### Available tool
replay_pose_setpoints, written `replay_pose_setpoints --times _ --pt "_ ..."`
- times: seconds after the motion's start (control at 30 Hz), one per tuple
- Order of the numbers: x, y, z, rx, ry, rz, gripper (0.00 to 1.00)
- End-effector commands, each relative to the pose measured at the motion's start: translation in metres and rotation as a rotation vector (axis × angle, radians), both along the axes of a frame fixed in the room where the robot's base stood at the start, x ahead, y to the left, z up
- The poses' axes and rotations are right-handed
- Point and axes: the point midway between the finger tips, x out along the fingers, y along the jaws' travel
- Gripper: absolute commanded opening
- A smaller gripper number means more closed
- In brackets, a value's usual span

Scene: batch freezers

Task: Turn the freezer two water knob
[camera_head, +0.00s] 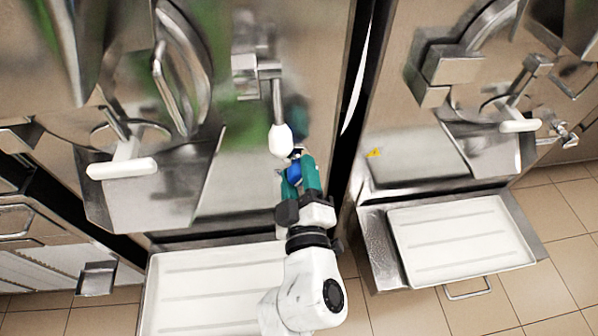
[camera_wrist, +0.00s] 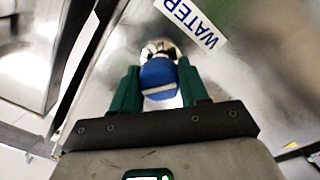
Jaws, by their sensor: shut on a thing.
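The blue water knob (camera_wrist: 158,76) sits on the front of the left machine in the head view, between the teal fingers of my gripper (camera_wrist: 158,90). A "WATER" label (camera_wrist: 195,22) is on the panel beside it in the wrist view. In the head view the blue knob (camera_head: 294,174) shows between the fingertips of my gripper (camera_head: 302,172), partly hidden by them. My gripper is shut on the knob. I cannot tell from the frames how far the knob is turned.
A white-tipped lever (camera_head: 281,138) hangs just above my gripper. A white-handled dispenser (camera_head: 122,168) is to the left. White trays (camera_head: 215,290) and (camera_head: 460,240) lie below the machines. A second machine (camera_head: 400,110) stands to the right, past a dark gap.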

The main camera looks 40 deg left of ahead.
Motion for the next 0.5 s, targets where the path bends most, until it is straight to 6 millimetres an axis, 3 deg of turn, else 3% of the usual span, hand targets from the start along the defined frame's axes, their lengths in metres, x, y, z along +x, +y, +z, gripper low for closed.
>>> replay_pose_setpoints --times 0.5 --pt "-0.0005 0.0001 -0.0005 -0.044 -0.052 0.001 0.14"
